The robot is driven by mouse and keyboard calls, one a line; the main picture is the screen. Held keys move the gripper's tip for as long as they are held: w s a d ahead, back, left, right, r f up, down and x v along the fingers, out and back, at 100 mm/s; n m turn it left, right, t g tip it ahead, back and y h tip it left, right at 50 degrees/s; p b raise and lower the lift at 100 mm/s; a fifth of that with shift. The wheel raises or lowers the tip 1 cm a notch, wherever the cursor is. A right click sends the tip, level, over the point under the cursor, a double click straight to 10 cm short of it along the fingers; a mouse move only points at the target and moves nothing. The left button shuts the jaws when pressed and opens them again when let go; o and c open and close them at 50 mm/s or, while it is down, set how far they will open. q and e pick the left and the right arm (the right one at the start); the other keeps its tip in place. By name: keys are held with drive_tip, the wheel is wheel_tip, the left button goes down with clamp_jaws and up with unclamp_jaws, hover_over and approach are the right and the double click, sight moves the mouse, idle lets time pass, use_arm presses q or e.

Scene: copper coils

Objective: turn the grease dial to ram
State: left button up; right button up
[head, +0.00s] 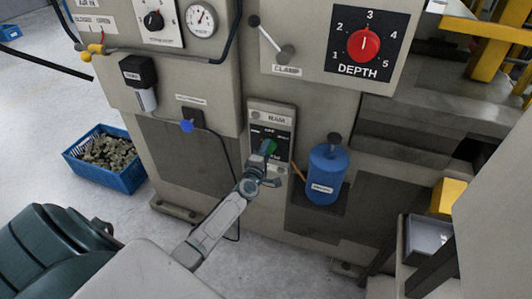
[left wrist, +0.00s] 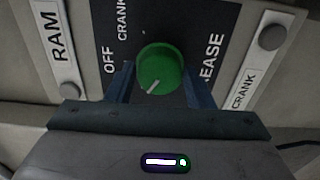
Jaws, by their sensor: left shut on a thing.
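The grease dial is a round green knob with a white pointer mark (left wrist: 160,67) on a dark plate. It also shows in the head view (head: 269,146) on a small panel. My left gripper (left wrist: 160,90) has its fingers on both sides of the knob and is shut on it. The pointer slants to the lower left in the wrist view. OFF, CRANK and part of GREASE are legible around the dial; the label by the pointer is hidden. A white RAM plate (left wrist: 57,45) lies left of the dial, a CRANK plate (left wrist: 262,60) right. My right gripper is out of view.
A blue bottle (head: 325,175) stands in a recess right of the panel. A red DEPTH dial (head: 363,43) and a CLAMP lever (head: 270,38) are above. A blue crate of scrap (head: 130,181) sits on the floor at left. A dark cable hangs just left of the panel.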

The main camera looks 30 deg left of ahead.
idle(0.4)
use_arm(q)
drive_tip(key=o, duration=1)
drive_tip(key=shift+c, duration=0.2)
drive_tip(key=shift+s, duration=0.1)
drive_tip(key=p+v, duration=0.1)
drive_tip(key=v, duration=0.9)
drive_tip(key=shift+s, duration=0.35)
drive_tip(key=shift+f, duration=0.1)
